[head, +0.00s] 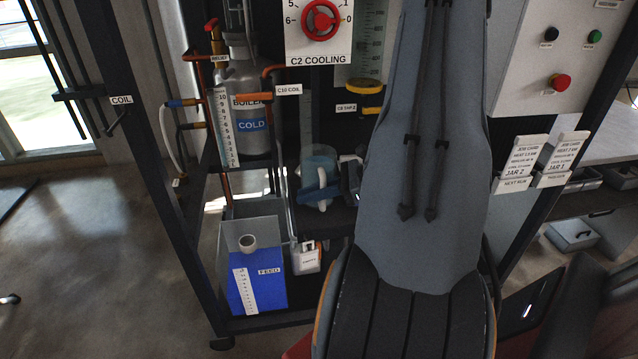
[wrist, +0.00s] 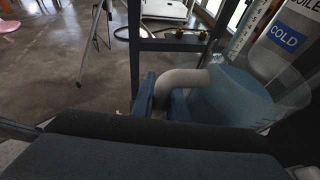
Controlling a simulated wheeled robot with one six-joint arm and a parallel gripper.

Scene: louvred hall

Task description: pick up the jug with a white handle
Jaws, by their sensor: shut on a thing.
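The jug (head: 319,161) is see-through and bluish, with a white handle (head: 322,180). In the head view it is upright at the rack's middle, left of my arm. In the wrist view the jug (wrist: 245,98) fills the right side, and its curved white handle (wrist: 183,78) points left. My gripper (head: 318,195) is at the handle, with its blue fingers on either side. In the wrist view my gripper (wrist: 163,98) is shut on the handle. The jug's base is partly hidden, so I cannot tell whether it touches the shelf.
The black shelf (head: 338,222) lies under the jug. The boiler (head: 249,110) and an orange pipe stand close behind and left. The blue feed tank (head: 257,292) is below left. A rack post (head: 135,130) stands at left. Open floor lies further left.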

